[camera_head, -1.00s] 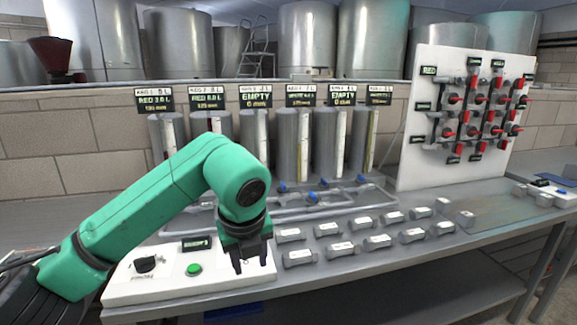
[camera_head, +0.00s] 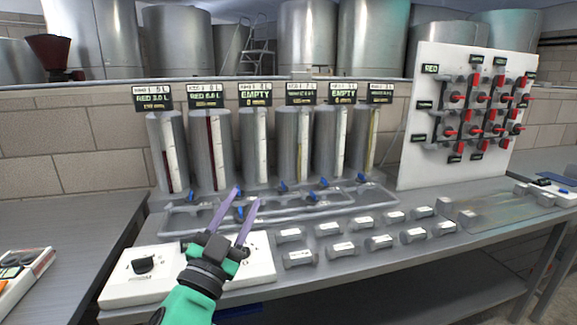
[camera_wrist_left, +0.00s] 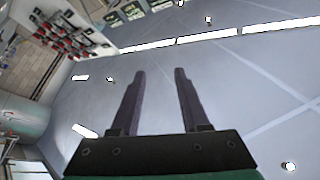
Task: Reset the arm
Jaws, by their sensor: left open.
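My left gripper (camera_head: 238,213) is at the lower middle of the head view, above the white control panel (camera_head: 118,290) at the bench's front. Its two dark fingers point up and away and stand apart, with nothing between them. The green arm comes in from the bottom edge. The left wrist view shows the same open fingers (camera_wrist_left: 158,100) against the ceiling with its bright strip lights. The gripper hides part of the panel. My right gripper is not in view.
Several grey cylinders (camera_head: 207,150) with level tubes and labels stand along the bench, with pipes and blue valves (camera_head: 282,187) in front. Several small labelled blocks (camera_head: 298,257) lie at right. A white board (camera_head: 425,150) with red-handled valves stands behind them. Bare bench (camera_head: 75,235) shows at left.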

